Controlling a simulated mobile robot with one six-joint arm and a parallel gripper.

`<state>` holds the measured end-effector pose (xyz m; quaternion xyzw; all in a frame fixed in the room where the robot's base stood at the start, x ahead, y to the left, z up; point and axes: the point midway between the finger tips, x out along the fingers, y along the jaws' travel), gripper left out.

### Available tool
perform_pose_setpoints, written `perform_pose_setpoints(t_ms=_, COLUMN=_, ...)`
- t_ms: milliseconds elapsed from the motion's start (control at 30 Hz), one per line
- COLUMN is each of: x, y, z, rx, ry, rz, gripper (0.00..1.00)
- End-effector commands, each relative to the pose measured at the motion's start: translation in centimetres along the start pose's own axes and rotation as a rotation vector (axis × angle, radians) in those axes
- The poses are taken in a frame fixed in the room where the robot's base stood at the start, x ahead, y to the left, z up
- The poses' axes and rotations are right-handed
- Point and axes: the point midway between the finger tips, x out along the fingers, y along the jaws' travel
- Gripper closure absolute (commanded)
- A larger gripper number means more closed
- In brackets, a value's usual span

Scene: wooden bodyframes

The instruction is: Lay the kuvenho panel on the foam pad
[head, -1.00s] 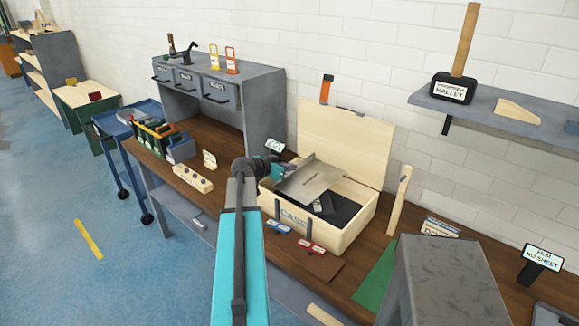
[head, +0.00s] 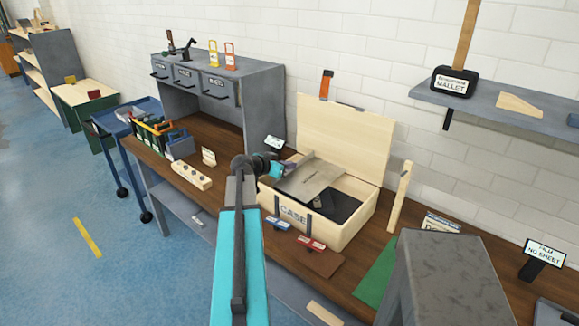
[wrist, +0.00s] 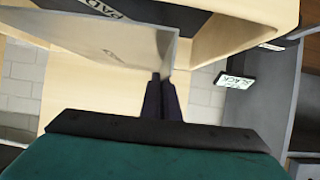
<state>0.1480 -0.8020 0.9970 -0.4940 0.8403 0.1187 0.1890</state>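The panel, a thin grey sheet (head: 311,178), is held tilted over the left part of the open wooden case (head: 330,232). It also shows in the wrist view (wrist: 70,42). My gripper (head: 289,169) is at the panel's left edge; in the wrist view its dark fingers (wrist: 162,97) are shut on that edge. The dark foam pad (head: 345,207) lies inside the case, partly hidden under the panel. Its "PAD" label shows at the top of the wrist view. I cannot tell whether the panel touches the pad or the case wall.
The case lid (head: 343,140) stands open behind. A "slack" sign (head: 274,143) is near the case's back left corner. An upright wooden strip (head: 400,197) and grey block (head: 445,275) stand right.

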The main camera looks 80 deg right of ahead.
Motion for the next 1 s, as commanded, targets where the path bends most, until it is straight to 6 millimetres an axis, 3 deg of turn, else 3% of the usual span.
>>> perform_pose_setpoints(t_ms=433, x=0.13, y=0.01, z=0.22, rx=-0.001, ry=0.002, rz=0.0, gripper=1.0)
perform_pose_setpoints(t_ms=500, x=0.15, y=0.01, z=0.3, rx=0.0, ry=0.0, rz=0.0, gripper=0.86)
perform_pose_setpoints(t_ms=567, x=0.15, y=0.01, z=0.3, rx=0.0, ry=0.0, rz=0.0, gripper=0.8)
perform_pose_setpoints(t_ms=1000, x=0.09, y=0.02, z=0.15, rx=0.0, ry=0.0, rz=0.0, gripper=0.8)
